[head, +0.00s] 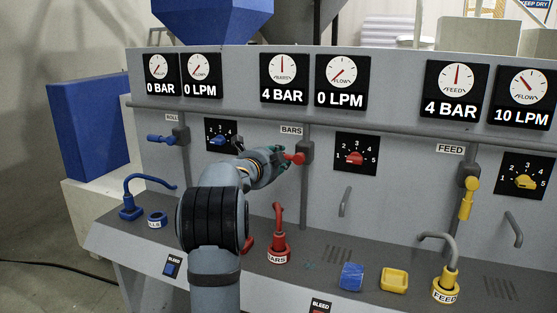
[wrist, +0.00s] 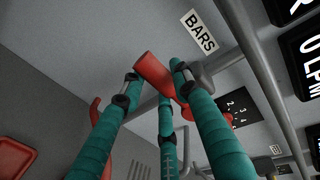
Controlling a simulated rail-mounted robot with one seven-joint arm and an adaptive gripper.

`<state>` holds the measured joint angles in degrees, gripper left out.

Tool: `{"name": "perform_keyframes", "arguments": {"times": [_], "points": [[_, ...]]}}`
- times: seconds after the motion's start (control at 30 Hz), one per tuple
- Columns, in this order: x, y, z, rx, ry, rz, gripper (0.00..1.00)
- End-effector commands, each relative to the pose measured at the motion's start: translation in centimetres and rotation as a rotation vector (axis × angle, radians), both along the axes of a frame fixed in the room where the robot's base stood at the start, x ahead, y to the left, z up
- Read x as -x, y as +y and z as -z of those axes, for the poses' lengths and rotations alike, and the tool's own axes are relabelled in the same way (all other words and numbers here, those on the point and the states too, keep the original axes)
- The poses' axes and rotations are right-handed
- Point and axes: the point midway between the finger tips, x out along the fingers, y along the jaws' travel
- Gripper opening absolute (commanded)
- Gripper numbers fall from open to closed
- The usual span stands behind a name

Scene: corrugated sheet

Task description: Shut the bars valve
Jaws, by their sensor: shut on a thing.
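The bars valve has a red lever handle (head: 293,158) on a grey body (head: 307,152), beside the BARS label (head: 291,131) on the panel. The lever lies roughly horizontal and points left from the body. My gripper (head: 282,156) is at the lever from the left and shut on it. In the wrist view the red lever (wrist: 152,72) lies between the green fingers of my gripper (wrist: 157,82). The fingers partly hide it. The bars gauges read 4 BAR (head: 284,79) and 0 LPM (head: 343,82).
A blue rolls lever (head: 160,138) points left, and a yellow feed lever (head: 467,199) hangs down. A red selector knob (head: 354,158) is right of the bars valve. Red (head: 278,235) and yellow (head: 449,279) hose fittings rise from the ledge below. A grey pipe runs along the panel.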

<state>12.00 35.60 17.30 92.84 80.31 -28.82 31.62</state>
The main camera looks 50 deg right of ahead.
Motion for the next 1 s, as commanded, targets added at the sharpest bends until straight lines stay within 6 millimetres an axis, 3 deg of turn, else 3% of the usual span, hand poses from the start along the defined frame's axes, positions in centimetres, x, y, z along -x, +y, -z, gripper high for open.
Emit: {"name": "perform_keyframes", "arguments": {"times": [0.07,0.1,0.4,0.77,1.0], "points": [[0.0,0.0,0.2,-0.011,-0.014,0.003,0.0],[0.0,0.0,0.2,-0.011,-0.014,0.002,0.32],[0.0,0.0,0.0,-0.004,-0.008,0.001,0.49],[0.1,0.6,-0.3,0.0,-0.006,0.0,0.49],[1.4,4.7,-1.2,0.001,-0.008,-0.002,0.49]]}}
